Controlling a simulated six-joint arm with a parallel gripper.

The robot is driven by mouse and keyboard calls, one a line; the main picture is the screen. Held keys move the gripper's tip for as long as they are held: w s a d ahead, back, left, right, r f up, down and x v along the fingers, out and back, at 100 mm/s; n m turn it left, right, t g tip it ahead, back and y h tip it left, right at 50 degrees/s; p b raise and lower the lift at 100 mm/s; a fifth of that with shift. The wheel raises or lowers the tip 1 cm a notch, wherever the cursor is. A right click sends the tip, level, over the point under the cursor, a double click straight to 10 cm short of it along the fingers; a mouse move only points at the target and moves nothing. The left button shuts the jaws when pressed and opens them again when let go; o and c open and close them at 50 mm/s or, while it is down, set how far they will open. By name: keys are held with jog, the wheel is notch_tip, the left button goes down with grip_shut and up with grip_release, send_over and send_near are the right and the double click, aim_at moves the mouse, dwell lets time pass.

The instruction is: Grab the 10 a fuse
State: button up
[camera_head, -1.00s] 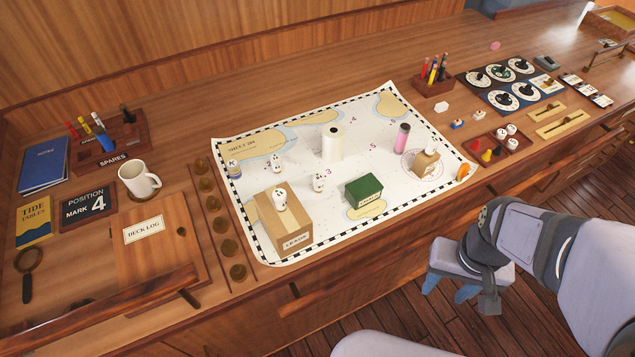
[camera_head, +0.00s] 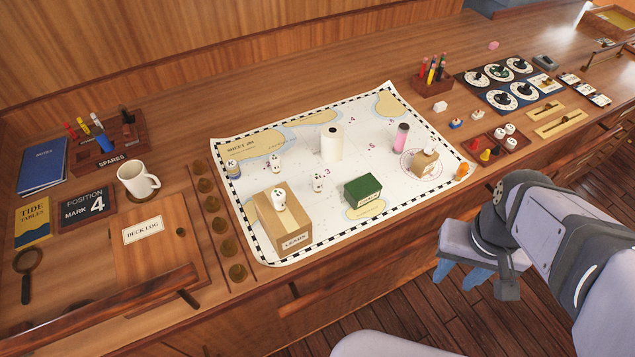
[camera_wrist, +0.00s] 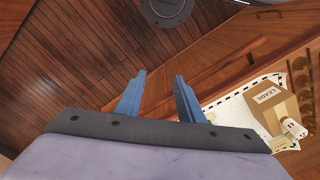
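No label reading 10 A is legible, so I cannot tell which thing is the 10 A fuse. A wooden rack marked SPARES (camera_head: 113,160) at the back left holds several small coloured sticks, among them a red one (camera_head: 70,130) and a blue one (camera_head: 101,143). My gripper (camera_head: 463,277) hangs over the floor in front of the desk, well to the right of the rack. In the wrist view its two blue fingers (camera_wrist: 160,82) are apart with nothing between them.
A mug (camera_head: 135,181) stands before the rack. A pencil holder (camera_head: 432,86) is at the back.

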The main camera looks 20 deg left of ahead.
jog(key=w+f+n+t+h+b, duration=0.15)
jog(key=w+t+b, duration=0.35)
jog(key=w, duration=1.2)
jog(key=n+t+y+b, duration=0.2)
jog(key=n+y+b, duration=0.4)
jog(key=n+y, duration=0.55)
send_over(321, 183)
jog(key=s+d, duration=0.2)
jog(key=d, duration=0.3)
jog(key=m+y, duration=0.1)
jog(key=m, duration=0.1)
jog(key=f, duration=1.3)
jog(key=shift+s+a, duration=0.15)
jog(key=shift+a, duration=0.2)
jog(key=shift+p+x, duration=1.65)
jog(key=shift+x, duration=2)
jog(key=shift+s, duration=0.15)
